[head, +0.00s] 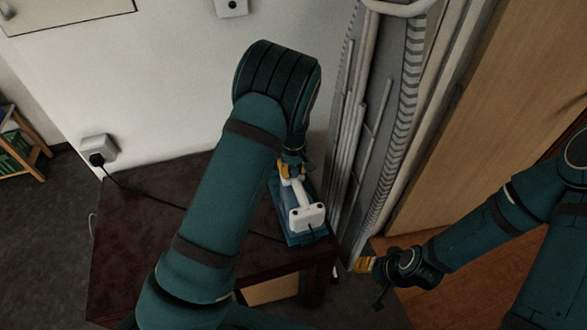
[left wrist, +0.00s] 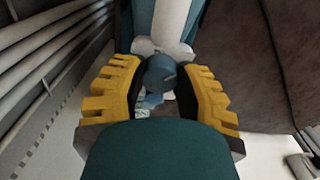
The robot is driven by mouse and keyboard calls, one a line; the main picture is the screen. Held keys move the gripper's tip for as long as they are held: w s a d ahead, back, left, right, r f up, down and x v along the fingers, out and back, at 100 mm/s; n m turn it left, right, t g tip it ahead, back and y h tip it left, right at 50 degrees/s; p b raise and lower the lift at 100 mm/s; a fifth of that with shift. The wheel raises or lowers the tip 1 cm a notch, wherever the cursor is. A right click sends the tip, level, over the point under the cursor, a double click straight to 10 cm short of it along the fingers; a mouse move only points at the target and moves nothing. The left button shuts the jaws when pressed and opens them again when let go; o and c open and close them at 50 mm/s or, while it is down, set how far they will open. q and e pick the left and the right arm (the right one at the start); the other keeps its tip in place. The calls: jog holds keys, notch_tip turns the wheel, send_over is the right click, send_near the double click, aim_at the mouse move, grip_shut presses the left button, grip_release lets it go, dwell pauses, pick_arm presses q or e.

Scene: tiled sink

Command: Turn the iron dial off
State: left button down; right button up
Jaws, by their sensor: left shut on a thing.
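The iron (head: 306,217), with a white handle and blue body, sits on the dark table near its right side. My left gripper (head: 291,170) reaches down from above onto the end of the iron away from me. In the left wrist view, the dial (left wrist: 161,73) is a dark blue round knob below the white handle (left wrist: 173,22). The two yellow fingers stand on either side of the dial, and the gripper is shut on it. Which way the dial is set cannot be read. My right gripper (head: 366,265) hangs low at the right, away from the iron; its opening is unclear.
The dark red-brown table (head: 130,245) stands against the white wall. A black cord runs across it to a wall socket (head: 98,150). A tall grey ironing board (head: 375,110) leans upright just right of the iron. A wooden door (head: 500,110) is farther right.

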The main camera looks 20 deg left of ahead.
aim_at(293, 170)
pick_arm(q)
jog(key=n+p, duration=0.1)
jog(key=n, duration=0.2)
jog(key=shift+n, duration=0.7)
jog(key=c, duration=0.6)
grip_release()
notch_tip(293, 170, up, 12)
jog(key=shift+s+f, duration=0.1)
jog(key=shift+s, duration=0.05)
